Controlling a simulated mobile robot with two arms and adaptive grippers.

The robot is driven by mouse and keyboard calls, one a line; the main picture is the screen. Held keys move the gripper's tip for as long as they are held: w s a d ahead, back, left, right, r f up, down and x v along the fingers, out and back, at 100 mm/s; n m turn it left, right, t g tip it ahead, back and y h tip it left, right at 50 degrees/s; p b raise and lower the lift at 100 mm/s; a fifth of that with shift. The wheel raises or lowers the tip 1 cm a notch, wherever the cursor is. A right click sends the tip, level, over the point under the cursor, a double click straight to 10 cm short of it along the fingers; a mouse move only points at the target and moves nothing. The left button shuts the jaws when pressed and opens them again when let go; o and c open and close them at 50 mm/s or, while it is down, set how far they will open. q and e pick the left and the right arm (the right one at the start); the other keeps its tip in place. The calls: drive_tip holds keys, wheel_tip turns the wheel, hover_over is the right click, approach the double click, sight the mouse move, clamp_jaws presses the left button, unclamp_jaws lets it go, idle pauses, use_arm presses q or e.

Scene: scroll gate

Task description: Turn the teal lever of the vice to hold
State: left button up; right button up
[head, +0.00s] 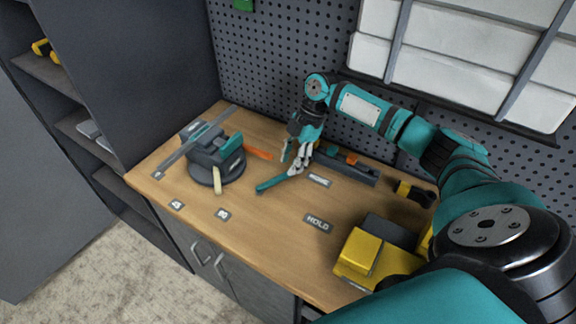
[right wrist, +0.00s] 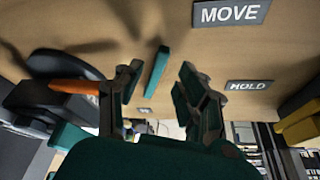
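The vice (head: 210,160) stands on the left part of the wooden bench, dark with a teal part, an orange handle and a cream handle. A narrow teal bar, which looks like the lever (head: 270,185), points toward the front left, short of the MOVE plate (head: 318,180). The HOLD plate (head: 318,223) lies nearer the front. My right gripper (head: 293,157) is low over the bench beside the bar. In the right wrist view its fingers (right wrist: 162,88) are apart, with the teal lever (right wrist: 158,72) showing between them; contact cannot be told. My left gripper is out of view.
Yellow and dark blocks (head: 365,254) occupy the front right of the bench (head: 265,220). A dark tray (head: 348,170) and a black-and-yellow tool (head: 412,192) lie toward the back right. The pegboard (head: 275,60) rises behind.

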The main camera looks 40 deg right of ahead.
sight(275, 181)
drive_tip(key=shift+x, duration=1.7)
clamp_jaws()
